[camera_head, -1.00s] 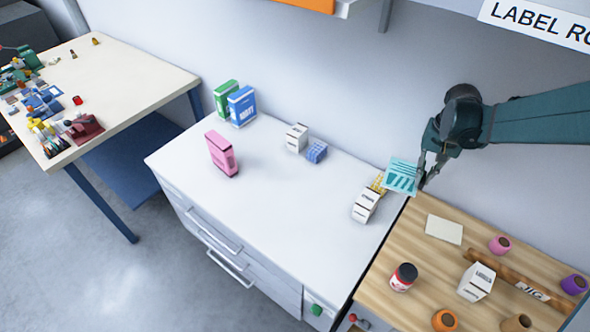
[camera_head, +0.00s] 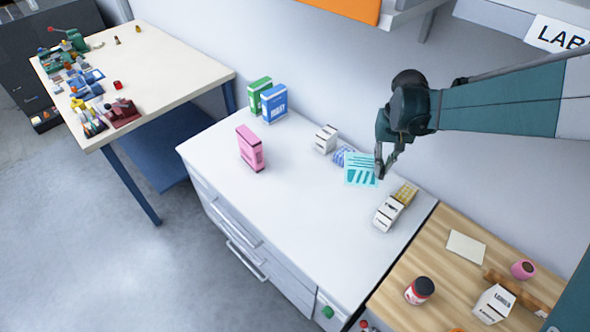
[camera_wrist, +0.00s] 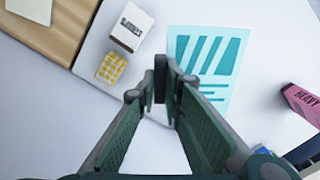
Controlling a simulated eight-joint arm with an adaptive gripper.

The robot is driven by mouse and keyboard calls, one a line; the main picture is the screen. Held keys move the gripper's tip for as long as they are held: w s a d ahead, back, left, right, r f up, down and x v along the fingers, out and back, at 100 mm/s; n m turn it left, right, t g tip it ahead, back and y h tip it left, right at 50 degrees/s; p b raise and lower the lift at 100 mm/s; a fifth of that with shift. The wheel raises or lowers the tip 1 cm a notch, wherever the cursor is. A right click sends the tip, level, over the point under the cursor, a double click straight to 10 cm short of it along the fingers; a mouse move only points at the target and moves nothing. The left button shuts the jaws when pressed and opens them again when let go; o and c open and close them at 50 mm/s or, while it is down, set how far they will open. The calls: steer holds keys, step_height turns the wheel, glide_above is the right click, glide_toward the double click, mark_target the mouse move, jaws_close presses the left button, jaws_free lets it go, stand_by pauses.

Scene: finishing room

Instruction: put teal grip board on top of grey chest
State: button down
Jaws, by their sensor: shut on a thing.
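The teal grip board (camera_head: 361,170) is a flat, light teal card with darker stripes. My gripper (camera_head: 383,170) is shut on its edge and holds it above the white top of a pale grey chest of drawers (camera_head: 300,205). In the wrist view, the board (camera_wrist: 207,60) extends beyond the fingertips (camera_wrist: 166,78), which partly cover its near side. In the head view, the board partly hides a blue patterned block (camera_head: 343,156). A dark grey drawer unit (camera_head: 20,65) stands on the floor at the far left.
White boxes (camera_head: 326,139) (camera_head: 388,213), a yellow checkered block (camera_head: 405,194), a pink box (camera_head: 250,148), and green (camera_head: 259,95) and blue (camera_head: 273,103) boxes stand on the pale chest. Its front middle is clear. A wooden bench (camera_head: 430,255) adjoins right; a cluttered table (camera_head: 170,62) stands left.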

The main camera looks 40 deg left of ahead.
mark_target(361, 169)
steer(key=shift+n, duration=0.5)
steer(key=s+a, duration=0.1)
steer(key=a, duration=0.1)
steer(key=s+a, duration=0.1)
steer(key=a, duration=0.1)
steer(key=shift+s+r, duration=0.35)
steer(key=shift+s+a+f+m+b, duration=0.25)
steer(key=shift+a+f, duration=0.1)
steer(key=shift+f, duration=0.1)
steer(key=shift+s+a+f+m+b, duration=0.15)
steer(key=shift+a+f+m, duration=0.1)
steer(key=shift+a+f, duration=0.15)
steer(key=s+a+f+m+b, duration=0.4)
steer(key=a+f+m, duration=0.2)
steer(key=f, duration=0.3)
steer(key=shift+s+a+m+b, duration=0.15)
steer(key=shift+s+m+b, duration=0.15)
steer(key=shift+s+m, duration=0.15)
steer(key=shift+f+b, duration=0.35)
steer(key=shift+f, duration=2.7)
steer(key=shift+f, duration=1.9)
steer(key=shift+f+b, duration=0.1)
steer(key=shift+b, duration=0.25)
